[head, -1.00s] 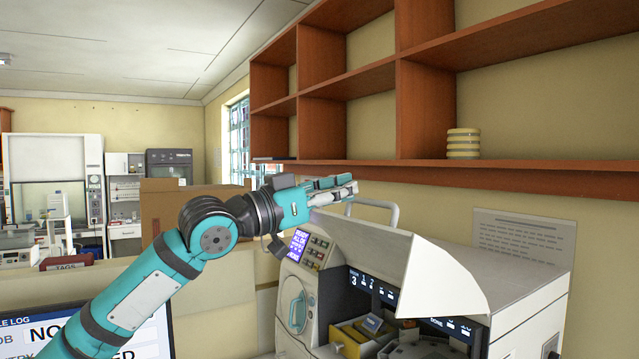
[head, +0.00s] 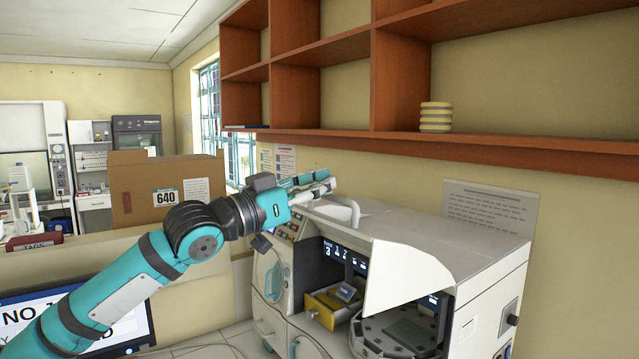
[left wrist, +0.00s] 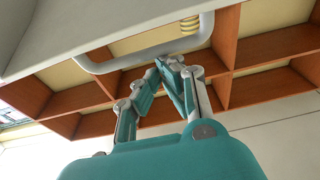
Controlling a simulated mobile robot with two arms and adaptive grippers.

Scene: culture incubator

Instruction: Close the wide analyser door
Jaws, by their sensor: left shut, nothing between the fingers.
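The wide analyser door (head: 415,275) is a white flared hood, raised open at the front of the white analyser (head: 485,270). A grey bar handle (head: 345,208) stands at its upper left. My left gripper (head: 328,184) is shut and empty, just above and left of the handle in the head view. In the left wrist view, the shut fingers (left wrist: 170,65) point up toward the handle (left wrist: 150,50), with the white door surface (left wrist: 60,30) at the upper left. I cannot tell whether the fingers touch the handle. My right gripper is not in view.
The open front shows a yellow drawer (head: 335,302) and a grey round carousel (head: 395,330). Wooden shelves (head: 480,140) hang on the wall above, with stacked yellow dishes (head: 436,117). A cardboard box (head: 165,190) stands behind my arm. A monitor (head: 90,318) is at lower left.

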